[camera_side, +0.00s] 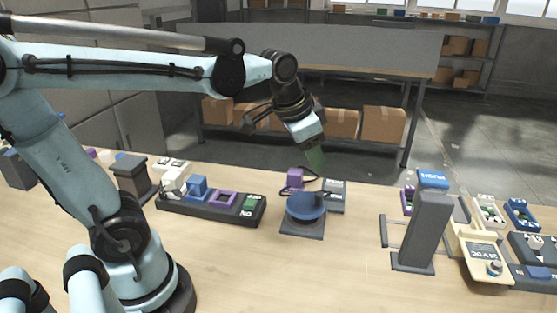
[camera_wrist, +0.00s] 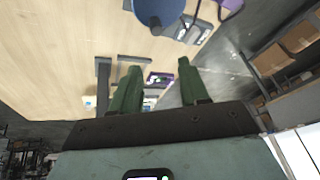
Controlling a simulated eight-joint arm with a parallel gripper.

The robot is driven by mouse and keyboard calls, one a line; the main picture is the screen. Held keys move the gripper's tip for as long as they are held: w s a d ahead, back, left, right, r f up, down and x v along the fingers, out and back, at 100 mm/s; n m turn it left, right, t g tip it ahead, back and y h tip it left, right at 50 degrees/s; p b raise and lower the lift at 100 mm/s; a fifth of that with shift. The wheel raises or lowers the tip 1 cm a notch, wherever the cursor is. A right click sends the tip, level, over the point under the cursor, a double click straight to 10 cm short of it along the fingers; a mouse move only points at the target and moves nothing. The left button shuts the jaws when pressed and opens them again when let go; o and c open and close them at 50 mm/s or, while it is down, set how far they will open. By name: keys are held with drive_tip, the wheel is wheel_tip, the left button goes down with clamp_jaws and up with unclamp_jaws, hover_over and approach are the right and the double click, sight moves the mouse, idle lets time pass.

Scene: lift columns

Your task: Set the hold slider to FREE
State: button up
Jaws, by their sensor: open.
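My gripper (camera_side: 316,158) has green fingers and is raised above the table's far edge, behind the blue round dish (camera_side: 305,206). In the wrist view its two fingers (camera_wrist: 160,66) stand apart with nothing held between them. I cannot tell which fixture is the hold slider; no HOLD or FREE lettering is readable. A small dark box (camera_side: 334,195) with a pale labelled top stands by the dish. At the right are a purple module (camera_side: 408,200), a white module (camera_side: 489,211) and a blue module (camera_side: 522,214), their labels too small to read. My gripper touches none of them.
A dark panel (camera_side: 180,208) carries white, blue and purple parts and a green end. A purple block (camera_side: 295,178) with a cable stands behind the dish. The front table is clear.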

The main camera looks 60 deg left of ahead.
drive_tip(key=w+a+m+g, duration=0.2)
drive_tip(key=w+a+m, duration=0.1)
drive_tip(key=w, duration=0.5)
drive_tip(key=m+g, duration=0.3)
approach(334, 184)
wheel_tip(334, 184, down, 9)
drive_tip(key=shift+s, duration=0.1)
drive_tip(key=shift+c, duration=0.3)
clamp_jaws()
drive_tip(key=shift+a, duration=0.1)
